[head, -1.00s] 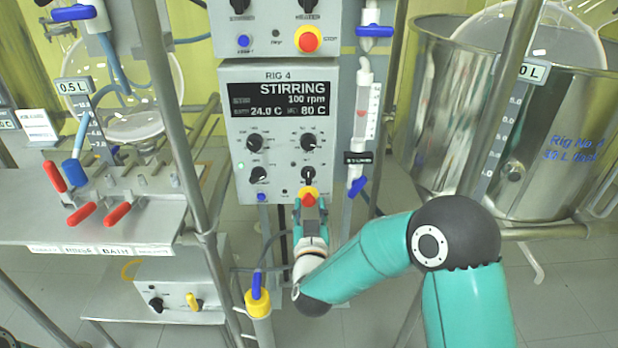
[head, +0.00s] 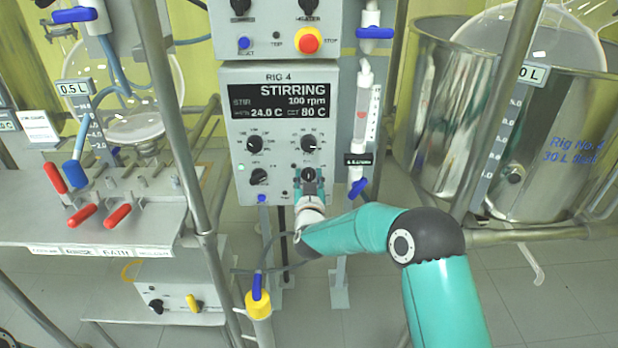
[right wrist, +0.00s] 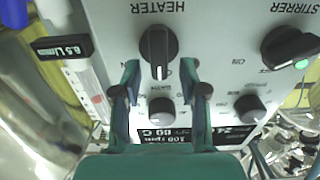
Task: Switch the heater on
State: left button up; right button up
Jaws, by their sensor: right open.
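The Rig 4 control box (head: 232,130) stands upright in the middle of the head view; its display (head: 279,100) reads STIRRING, 100 rpm, 24.0 C and 80 C. The black heater knob (right wrist: 158,48) shows upside down in the right wrist view, under the word HEATER, with its white mark towards the display. My right gripper (right wrist: 160,70) is open, one fingertip to each side in front of the knob; contact is not clear. In the head view my right gripper (head: 309,178) covers the box's lower right corner.
The black stirrer knob (right wrist: 290,47) with a green light beside it sits next to the heater knob. A grey setting knob (right wrist: 160,108) lies between my fingers, nearer the display. A flow tube (head: 367,105) stands close right of the box, a metal post (head: 180,130) to its left.

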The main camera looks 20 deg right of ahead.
jog(key=shift+c, duration=0.2)
grip_shut()
jog(key=shift+d+f+m+b, duration=0.15)
jog(key=shift+m+b, duration=0.45)
jog(key=shift+b, duration=0.4)
jog(key=m+b, duration=0.2)
jog(key=b, duration=0.1)
jog(key=m+b, duration=0.3)
jog(key=b, duration=0.1)
jog(key=d+m+b, duration=0.1)
jog(key=m+b, duration=0.2)
jog(key=shift+s+f+b, duration=0.2)
jog(key=shift+f+b, duration=0.2)
jog(key=shift+d+m+b, duration=0.15)
jog(key=shift+m+b, duration=1.1)
jog(key=shift+m, duration=0.15)
